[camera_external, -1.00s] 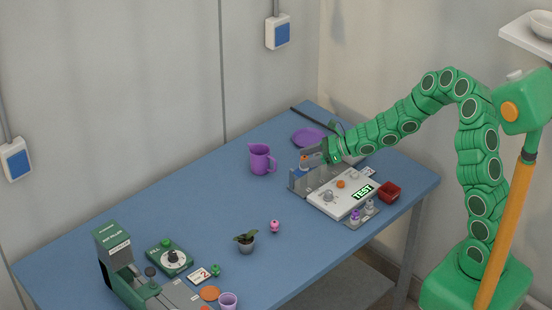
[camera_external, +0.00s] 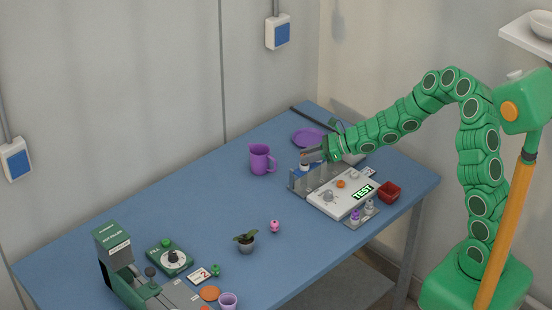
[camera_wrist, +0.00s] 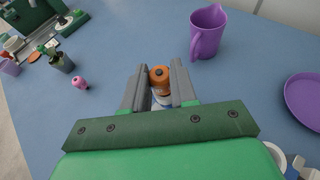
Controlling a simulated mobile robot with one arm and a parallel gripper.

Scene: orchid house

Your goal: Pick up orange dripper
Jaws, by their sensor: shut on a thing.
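The orange dripper (camera_wrist: 159,74) is upright between the two grey fingers of my gripper (camera_wrist: 158,84) in the wrist view, with a dark dot on its top and a pale part below it. My gripper (camera_external: 307,156) is shut on the dripper. In the external view the fingers cover most of its orange part, and a whitish-blue lower part (camera_external: 304,167) shows beneath, at the left end of the grey rack (camera_external: 297,184). I cannot tell whether it touches the rack.
A purple pitcher (camera_external: 259,161) stands left of my gripper, and a purple plate (camera_external: 307,137) lies behind. A white TEST board (camera_external: 337,205) and a red bin (camera_external: 389,192) are in front and to the right. A potted plant (camera_external: 246,241) and pink item (camera_external: 275,226) stand mid-table.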

